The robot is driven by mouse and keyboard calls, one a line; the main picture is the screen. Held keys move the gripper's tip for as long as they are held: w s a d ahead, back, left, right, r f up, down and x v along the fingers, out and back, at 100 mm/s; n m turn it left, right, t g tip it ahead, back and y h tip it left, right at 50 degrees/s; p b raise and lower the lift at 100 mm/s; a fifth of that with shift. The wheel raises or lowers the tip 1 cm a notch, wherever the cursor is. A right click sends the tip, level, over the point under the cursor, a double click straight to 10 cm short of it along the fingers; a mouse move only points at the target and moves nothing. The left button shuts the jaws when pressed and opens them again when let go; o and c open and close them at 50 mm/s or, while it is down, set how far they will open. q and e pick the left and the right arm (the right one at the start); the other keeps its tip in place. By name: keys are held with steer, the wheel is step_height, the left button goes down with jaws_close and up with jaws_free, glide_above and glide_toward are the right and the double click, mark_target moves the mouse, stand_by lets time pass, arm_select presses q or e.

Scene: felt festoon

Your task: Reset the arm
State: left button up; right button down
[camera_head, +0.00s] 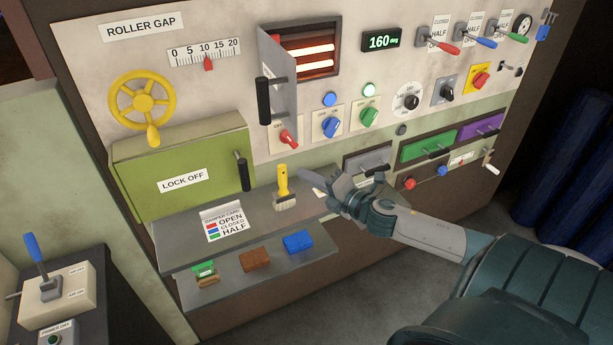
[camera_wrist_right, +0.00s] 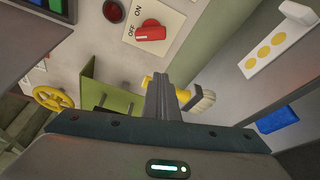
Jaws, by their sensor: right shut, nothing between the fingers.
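My right gripper (camera_head: 322,184) is in front of the panel, over the right end of the grey shelf (camera_head: 180,244). Its arm comes in from the lower right. In the right wrist view its fingers (camera_wrist_right: 161,92) are together with nothing between them. The yellow-handled brush (camera_head: 283,187) stands on the shelf to the left of the gripper, apart from it in the head view. In the right wrist view the brush (camera_wrist_right: 204,101) is partly hidden behind the fingers. My left gripper is not in view.
A small hinged door (camera_head: 279,85) stands open beside the glowing window (camera_head: 309,50). The green lock-off box (camera_head: 178,160) and yellow handwheel (camera_head: 145,103) are at left. A grey drawer (camera_head: 368,162) is close behind the gripper. Blocks, including a blue one (camera_head: 298,242), lie on the lower shelf.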

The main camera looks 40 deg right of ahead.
stand_by(0.4)
steer(key=s+a+f+m+g+h, duration=0.25)
steer(key=s+a+f+m, duration=0.25)
steer(key=s+f+m, duration=0.25)
steer(key=s+a+f+m+g+h, duration=0.2)
steer(key=s+a+f+m+g, duration=0.2)
steer(key=s+f+m, duration=0.35)
steer(key=s+a+f+m+g+y, duration=0.2)
steer(key=s+a+m+g, duration=0.1)
steer(key=s+a, duration=0.55)
steer(key=s+a+f+m+g+y, duration=0.15)
steer(key=s+a+g, duration=0.25)
steer(key=s+a, duration=0.45)
step_height(320, 180, down, 31)
steer(key=s+d+g+b, duration=0.1)
steer(key=s+d, duration=0.1)
steer(key=s+d+f+g+b, duration=0.1)
steer(key=s+d+f, duration=0.2)
steer(key=s+f, duration=1.5)
steer(key=shift+d, duration=0.2)
